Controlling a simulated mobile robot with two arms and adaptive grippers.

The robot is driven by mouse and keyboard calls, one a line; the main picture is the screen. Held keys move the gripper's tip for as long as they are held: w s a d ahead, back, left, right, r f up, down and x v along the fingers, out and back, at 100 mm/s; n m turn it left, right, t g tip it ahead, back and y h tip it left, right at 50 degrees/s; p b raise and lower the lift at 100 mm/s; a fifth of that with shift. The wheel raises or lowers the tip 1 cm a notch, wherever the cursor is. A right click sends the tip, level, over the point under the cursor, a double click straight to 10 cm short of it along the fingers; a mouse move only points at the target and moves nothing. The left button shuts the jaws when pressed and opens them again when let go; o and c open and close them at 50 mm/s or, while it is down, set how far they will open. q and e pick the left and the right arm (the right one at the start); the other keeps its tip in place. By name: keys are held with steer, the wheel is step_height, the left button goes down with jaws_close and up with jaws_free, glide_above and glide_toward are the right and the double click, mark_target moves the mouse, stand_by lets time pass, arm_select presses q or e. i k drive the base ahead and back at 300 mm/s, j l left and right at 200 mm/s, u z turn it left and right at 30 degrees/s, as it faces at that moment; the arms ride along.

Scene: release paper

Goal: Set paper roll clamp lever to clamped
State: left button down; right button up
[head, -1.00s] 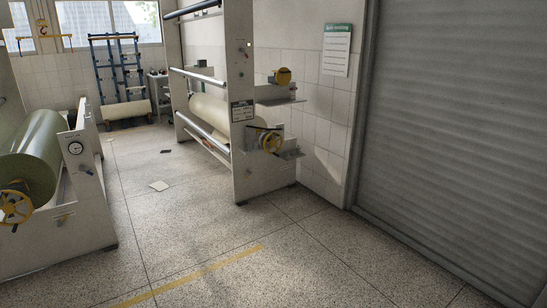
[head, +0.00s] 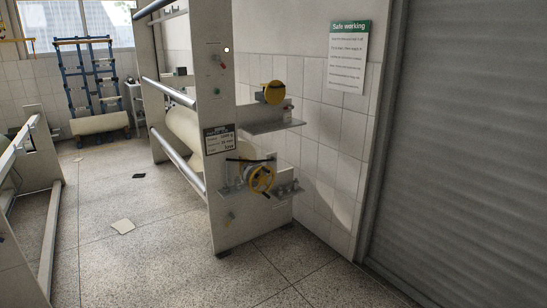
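The paper roll machine (head: 223,120) stands upright near the middle of the head view. A cream paper roll (head: 184,127) lies between its end frames, partly hidden by the near side panel. On the panel's outer side are a yellow handwheel (head: 261,179) with a dark bar above it, and a yellow round knob (head: 274,92) on an upper shelf. Neither of my grippers is in view.
A grey roller shutter (head: 465,150) fills the right side. A white frame (head: 28,185) stands at the left edge. A blue rack (head: 88,75) with a roll (head: 100,123) is at the back. The floor before the machine is clear.

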mark_target(232, 217)
steer(key=i, duration=3.8)
steer(key=u, duration=0.2)
